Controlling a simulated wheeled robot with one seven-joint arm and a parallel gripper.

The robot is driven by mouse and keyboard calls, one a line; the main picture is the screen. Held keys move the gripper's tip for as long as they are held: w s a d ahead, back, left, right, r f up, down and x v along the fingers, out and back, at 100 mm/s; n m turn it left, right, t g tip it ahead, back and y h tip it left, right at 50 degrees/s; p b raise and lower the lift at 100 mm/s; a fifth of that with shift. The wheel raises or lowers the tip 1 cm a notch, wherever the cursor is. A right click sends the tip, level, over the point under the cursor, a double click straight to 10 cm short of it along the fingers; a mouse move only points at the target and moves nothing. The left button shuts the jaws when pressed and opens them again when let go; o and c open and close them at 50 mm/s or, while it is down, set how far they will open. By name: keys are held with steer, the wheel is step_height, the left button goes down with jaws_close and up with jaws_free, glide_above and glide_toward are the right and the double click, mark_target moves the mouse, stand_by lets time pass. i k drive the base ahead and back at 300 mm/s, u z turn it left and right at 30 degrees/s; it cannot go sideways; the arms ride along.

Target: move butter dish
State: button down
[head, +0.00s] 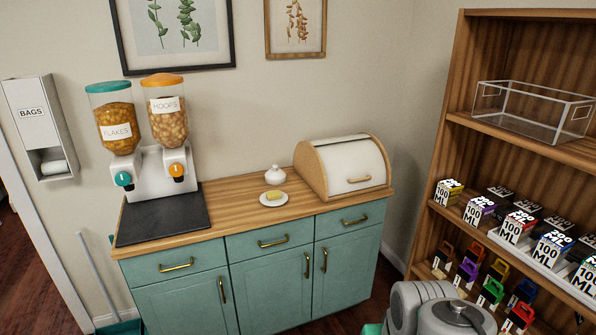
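The butter dish (281,202) is a small white round plate on the wooden counter top, near the middle of the cabinet. A yellow piece of butter (273,195) lies on it, uncovered. A white domed lid (275,177) with a knob sits just behind the plate, apart from the butter. Grey rounded parts of my own arm show at the bottom right, well away from the dish. My gripper's fingers are not in view.
A bread box (345,167) with a closed white front stands right of the dish. A cereal dispenser (150,172) and dark mat (163,220) are left. Counter between mat and dish is clear.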

mark_target(272, 199)
steer(key=i, duration=1.95)
steer(key=u, duration=1.95)
